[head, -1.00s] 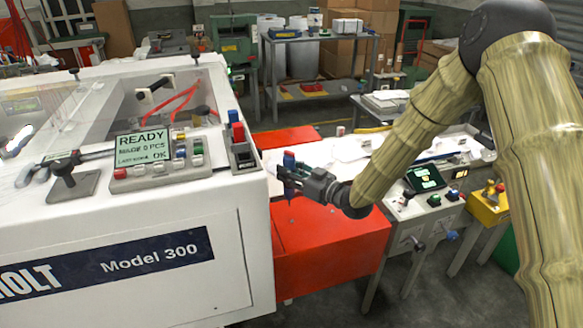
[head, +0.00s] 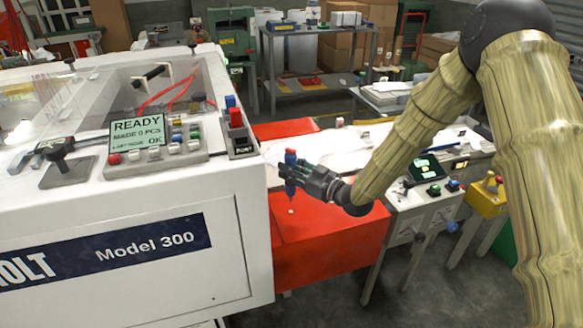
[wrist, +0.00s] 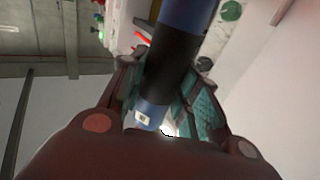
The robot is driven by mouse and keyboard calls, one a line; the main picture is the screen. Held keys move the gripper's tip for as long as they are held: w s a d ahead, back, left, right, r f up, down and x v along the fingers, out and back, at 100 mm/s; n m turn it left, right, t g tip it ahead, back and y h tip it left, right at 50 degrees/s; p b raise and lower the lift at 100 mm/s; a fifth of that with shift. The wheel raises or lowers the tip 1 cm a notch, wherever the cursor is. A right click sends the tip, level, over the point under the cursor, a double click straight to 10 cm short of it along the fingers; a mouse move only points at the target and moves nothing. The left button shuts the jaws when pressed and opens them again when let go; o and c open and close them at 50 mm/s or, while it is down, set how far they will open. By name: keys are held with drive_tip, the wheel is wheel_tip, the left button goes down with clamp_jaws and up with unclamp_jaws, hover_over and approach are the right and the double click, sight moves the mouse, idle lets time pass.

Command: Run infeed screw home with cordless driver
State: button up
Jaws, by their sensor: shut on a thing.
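My gripper (head: 297,177) is shut on the blue cordless driver (head: 291,157), which stands about upright above the red housing (head: 325,235). In the wrist view the driver (wrist: 172,58) shows as a blue body with a black band between my gripper's teal-padded fingers (wrist: 160,95). A small pale spot (head: 291,211) shows on the red housing just below the driver. I cannot tell whether it is the infeed screw or a light, nor whether the driver's tip touches anything.
The white machine (head: 130,235) stands close on the left, with a READY display (head: 137,134) and a button panel (head: 155,155) on top. White sheets (head: 318,148) lie behind the housing. A control bench (head: 430,195) and a yellow button box (head: 489,207) stand at the right.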

drive_tip(key=shift+f+b, duration=1)
drive_tip(key=shift+f, duration=0.7)
drive_tip(key=shift+f+b, duration=0.65)
drive_tip(key=shift+b, duration=0.6)
idle(3.4)
